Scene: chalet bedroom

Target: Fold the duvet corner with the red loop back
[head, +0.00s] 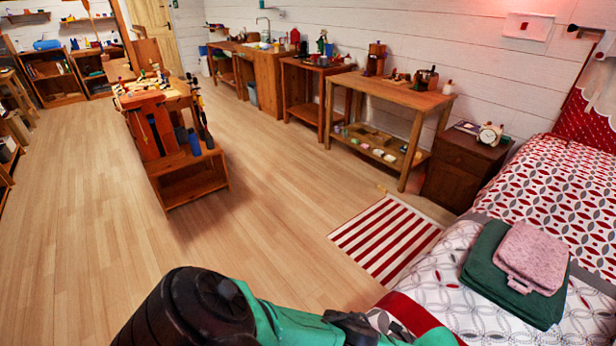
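The duvet (545,195) lies on the bed at the right of the head view. It has a red, white and grey leaf pattern, with a grey band and a paler grey-on-white section toward the foot. A red edge (408,312) shows at the near left of the bed, partly behind my green and black arm. I cannot make out a red loop; the nearest part of the bed is cut off by the frame or hidden by my arm. Neither gripper's fingers are in view.
A folded dark green blanket (490,276) with a folded pink cloth (531,256) on it lies on the duvet. A red-striped rug (386,240) lies beside the bed. A nightstand (462,170) holds a clock (489,134). The wooden floor at left centre is clear.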

